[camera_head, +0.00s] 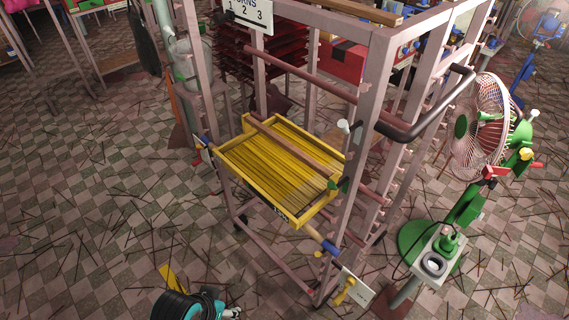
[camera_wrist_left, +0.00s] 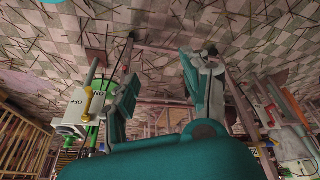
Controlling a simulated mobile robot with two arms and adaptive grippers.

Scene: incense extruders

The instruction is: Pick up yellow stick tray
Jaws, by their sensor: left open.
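The yellow stick tray (camera_head: 275,170) rests in the metal rack in the head view. It is a shallow yellow frame full of thin yellow sticks, with a brown bar lying across it and a small dark label on its front edge. My left gripper (camera_wrist_left: 158,88) is open and empty in the left wrist view, its teal and grey fingers wide apart. A teal and black part of my arm shows at the bottom edge of the head view, below and left of the tray and apart from it. I cannot make out the tray in the wrist view. My right gripper is not in view.
The rack's upright post (camera_head: 367,110) and a dark handle bar (camera_head: 425,115) stand right of the tray. A fan (camera_head: 485,125) on a green stand is further right. Dark red trays (camera_head: 265,50) are stacked behind. The floor at left is open, strewn with thin sticks.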

